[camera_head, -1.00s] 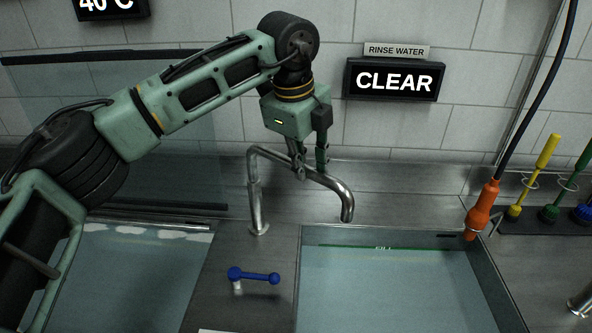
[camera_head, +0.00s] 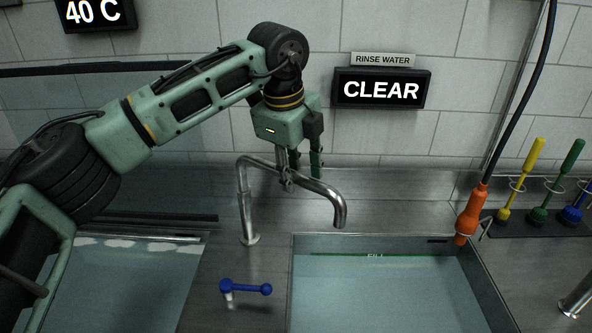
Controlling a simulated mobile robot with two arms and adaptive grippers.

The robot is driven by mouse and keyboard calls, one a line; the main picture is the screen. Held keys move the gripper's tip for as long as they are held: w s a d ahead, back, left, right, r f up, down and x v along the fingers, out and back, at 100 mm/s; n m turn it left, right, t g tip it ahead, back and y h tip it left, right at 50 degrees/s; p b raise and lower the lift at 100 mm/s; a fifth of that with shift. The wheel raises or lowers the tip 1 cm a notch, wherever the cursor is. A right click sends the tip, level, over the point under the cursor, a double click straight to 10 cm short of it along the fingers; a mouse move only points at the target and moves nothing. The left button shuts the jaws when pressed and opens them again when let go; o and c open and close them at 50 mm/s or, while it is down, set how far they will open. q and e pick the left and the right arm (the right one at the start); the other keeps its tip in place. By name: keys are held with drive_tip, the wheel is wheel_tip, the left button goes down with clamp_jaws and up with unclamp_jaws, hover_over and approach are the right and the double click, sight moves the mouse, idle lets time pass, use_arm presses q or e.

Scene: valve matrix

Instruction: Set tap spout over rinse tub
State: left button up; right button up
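The metal tap spout (camera_head: 322,191) runs to the right from its upright post. Its downturned outlet shows just above the back rim of the rinse tub (camera_head: 396,239), toward the tub's left side. The tub holds clear bluish water. My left gripper (camera_head: 300,174) points down at the spout's middle. Its fingers stand apart, one in front of the spout and the other behind it, with a gap showing. Whether either finger touches the spout I cannot tell. My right gripper is out of view.
A blue lever handle (camera_head: 246,288) stands on the counter between the tubs. A foamy tub (camera_head: 165,238) is at left. An orange sprayer (camera_head: 470,216) hangs at the rinse tub's back right corner. Brushes (camera_head: 532,160) stand in a rack at right. A "CLEAR" sign (camera_head: 382,90) is on the wall.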

use_arm(q)
drive_tip(key=shift+r, duration=0.25)
wheel_tip(320, 180, up, 11)
drive_tip(key=s+a, duration=0.1)
drive_tip(key=s, duration=0.1)
drive_tip(key=shift+a+r, duration=0.15)
drive_tip(key=shift+a, duration=0.05)
drive_tip(key=shift+r, duration=0.1)
